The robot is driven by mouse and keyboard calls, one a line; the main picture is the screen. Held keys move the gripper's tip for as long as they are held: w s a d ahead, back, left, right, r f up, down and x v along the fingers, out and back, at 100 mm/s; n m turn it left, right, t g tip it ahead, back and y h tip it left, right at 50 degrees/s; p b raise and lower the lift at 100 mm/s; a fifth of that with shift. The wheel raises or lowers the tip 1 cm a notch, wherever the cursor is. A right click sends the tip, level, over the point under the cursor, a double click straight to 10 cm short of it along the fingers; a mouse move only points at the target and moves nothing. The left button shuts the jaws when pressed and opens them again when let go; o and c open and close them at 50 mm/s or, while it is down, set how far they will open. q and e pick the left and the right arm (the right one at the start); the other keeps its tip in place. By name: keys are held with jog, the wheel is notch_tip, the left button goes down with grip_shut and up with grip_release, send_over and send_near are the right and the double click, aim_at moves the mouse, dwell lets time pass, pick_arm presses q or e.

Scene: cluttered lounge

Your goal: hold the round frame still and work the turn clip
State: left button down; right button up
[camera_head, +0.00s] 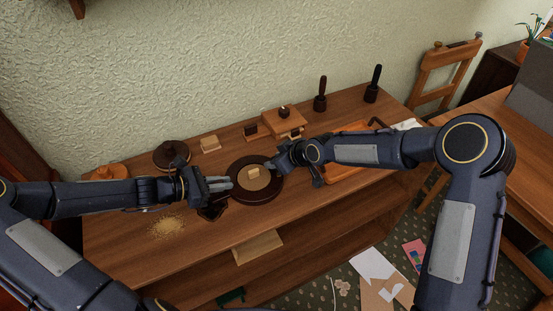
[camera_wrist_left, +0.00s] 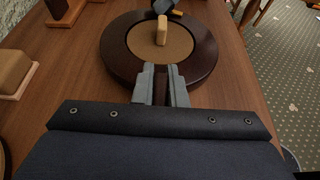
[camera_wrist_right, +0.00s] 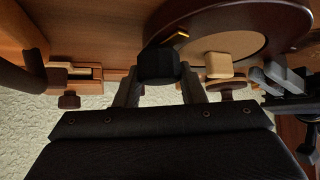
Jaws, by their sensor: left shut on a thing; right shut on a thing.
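The round frame (camera_head: 258,198) is a dark brown ring around a tan disc (camera_head: 245,185), lying flat on the wooden bench. A small pale block (camera_head: 254,172) stands on the disc. My left gripper (camera_head: 231,183) is shut on the frame's near rim in the left wrist view (camera_wrist_left: 160,92). My right gripper (camera_head: 274,163) is at the opposite rim, shut on a small dark block-like piece (camera_wrist_right: 158,65). A thin brass strip (camera_wrist_right: 181,37) beside that piece appears to be part of the turn clip. The fingers hide most of the clip, so its angle cannot be told.
Two dark-handled stamps (camera_head: 320,94) and a wooden box (camera_head: 284,121) stand at the back. A dark lidded round thing (camera_head: 171,155) and an orange pot (camera_head: 110,172) are at left. Sawdust (camera_head: 167,226) lies front left. An orange tray (camera_head: 345,172) sits right, under my right arm.

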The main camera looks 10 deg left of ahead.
jog(key=shift+s+f, duration=0.15)
jog(key=shift+f, duration=0.1)
jog(key=o, duration=0.8)
jog(key=shift+o, duration=1)
jog(key=shift+r, duration=0.15)
jog(key=v, duration=1.2)
jog(key=shift+w, duration=0.2)
jog(key=shift+d, duration=0.1)
